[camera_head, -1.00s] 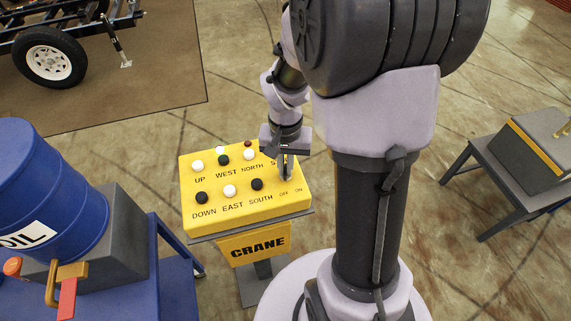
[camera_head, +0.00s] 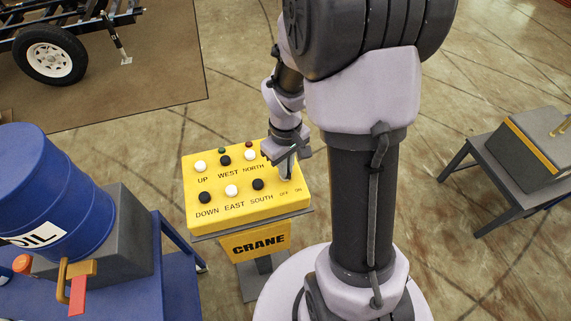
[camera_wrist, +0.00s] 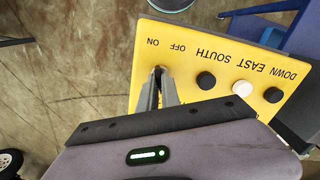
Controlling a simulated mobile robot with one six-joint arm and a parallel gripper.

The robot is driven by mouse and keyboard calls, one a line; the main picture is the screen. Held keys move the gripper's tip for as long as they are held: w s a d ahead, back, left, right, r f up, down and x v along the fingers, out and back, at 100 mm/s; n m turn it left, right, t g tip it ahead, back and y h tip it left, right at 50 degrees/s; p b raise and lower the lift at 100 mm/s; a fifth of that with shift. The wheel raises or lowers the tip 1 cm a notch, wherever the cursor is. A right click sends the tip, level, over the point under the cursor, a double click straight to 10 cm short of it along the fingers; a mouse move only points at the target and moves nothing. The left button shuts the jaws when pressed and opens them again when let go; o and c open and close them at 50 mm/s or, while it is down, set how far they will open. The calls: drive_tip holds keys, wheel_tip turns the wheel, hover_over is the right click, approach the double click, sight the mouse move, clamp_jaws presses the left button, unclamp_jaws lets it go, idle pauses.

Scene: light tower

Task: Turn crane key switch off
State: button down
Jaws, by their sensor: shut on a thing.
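The yellow crane control box (camera_head: 235,212) stands on a post in the middle of the head view, with rows of black and white buttons. Its key switch is at the right end by the OFF and ON labels, mostly hidden by my gripper (camera_head: 287,172). In the wrist view my gripper (camera_wrist: 158,88) reaches down onto the box with its fingers close together. They are shut on the small key (camera_wrist: 158,70), just below the ON label. Only a bit of the key shows between the fingertips, so its exact angle is unclear.
A grey table (camera_head: 520,172) with a yellow-striped box stands at right. A trailer wheel (camera_head: 50,54) is at upper left.

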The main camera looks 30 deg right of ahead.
drive_tip(key=shift+n, duration=0.6)
drive_tip(key=c, duration=1.6)
unclamp_jaws()
drive_tip(key=shift+o, duration=0.2)
wheel_tip(320, 180, up, 18)
drive_tip(key=p, duration=0.5)
drive_tip(key=shift+f, duration=0.25)
